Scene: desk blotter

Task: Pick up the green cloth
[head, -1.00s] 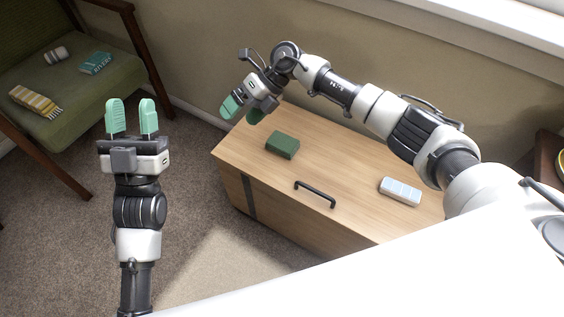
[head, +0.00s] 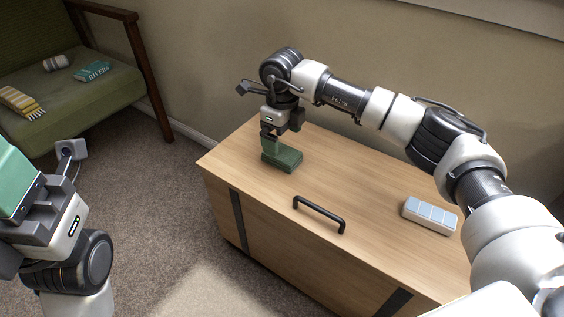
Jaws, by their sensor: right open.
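The green cloth (head: 286,161) is a dark green folded block lying flat on the wooden chest top (head: 345,185), near its far left end. My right gripper (head: 272,145) points down at the cloth's back left side, its green fingertip overlapping the cloth in the picture. It is open; I cannot tell whether it touches the cloth, and its other finger is not clear. My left gripper (head: 18,185) is at the left edge of the view, away from the chest and partly cut off, so its opening does not show.
A black bar handle (head: 320,213) lies near the chest's front edge. A white box with pale blue panels (head: 430,214) is on the right of the top. A green armchair (head: 95,110) at upper left holds a teal book (head: 92,71), a striped cloth (head: 20,102) and a small roll (head: 56,62).

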